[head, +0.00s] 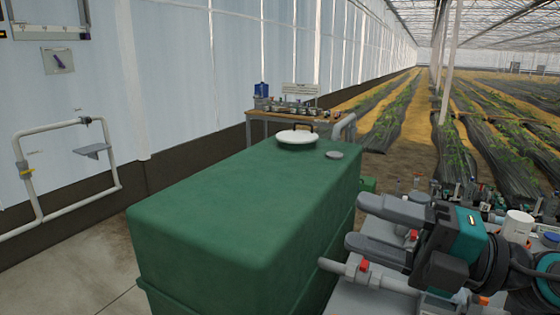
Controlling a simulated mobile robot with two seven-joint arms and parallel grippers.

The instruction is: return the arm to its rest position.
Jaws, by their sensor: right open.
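My right gripper (358,222) is at the lower right, over the skid. Its two grey fingers point left and stand apart, with nothing between them. The black and teal parts behind the fingers crowd together, and I cannot tell clearly where my arm ends and the skid's equipment begins. The fingers are near the right side of a big green tank (250,205); I see no contact. My left arm and gripper are not in view.
A pale pipe (385,281) with red-handled valves runs below the gripper. A white container (517,226) stands at the right. The tank has a white lid (296,137). A workbench (290,117) stands behind it. A pipe frame (40,213) is at the left wall.

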